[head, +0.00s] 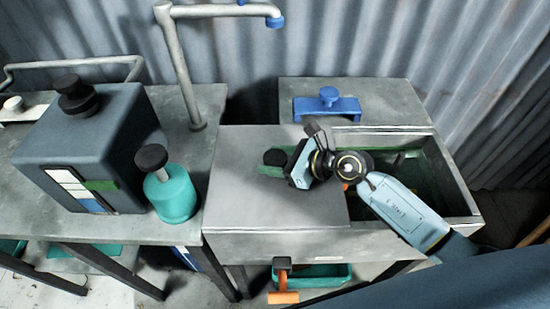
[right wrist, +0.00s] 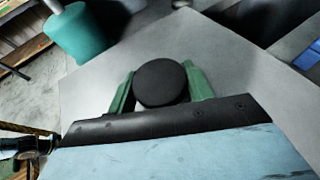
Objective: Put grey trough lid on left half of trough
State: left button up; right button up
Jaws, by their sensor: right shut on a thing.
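The grey trough lid (head: 245,180) is a flat plate over the left half of the trough (head: 455,190), whose right half is open. It looks level and close to the rim; I cannot tell whether it rests fully on it. Its round black knob (head: 274,157) stands up near the middle. My right gripper (head: 272,170) reaches in from the right with its green fingers shut on the knob. In the right wrist view the black knob (right wrist: 160,83) sits between the two green fingers, with the grey lid (right wrist: 95,100) below. My left gripper is not in view.
A teal jar with a black cap (head: 172,195) and a dark tank (head: 85,150) stand left of the trough. A tall pipe (head: 188,80) rises behind. A blue handled piece (head: 327,108) lies on a grey slab at the back. A teal tray (head: 330,274) is below.

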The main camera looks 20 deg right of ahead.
jog(key=shift+r, duration=0.1)
jog(key=o, duration=1.3)
jog(key=shift+o, duration=0.9)
jog(key=shift+f, duration=0.2)
jog(key=shift+s, duration=0.1)
jog(key=v, duration=1.3)
jog(key=shift+d+r, duration=0.15)
jog(key=shift+r, duration=0.05)
jog(key=shift+s, duration=0.1)
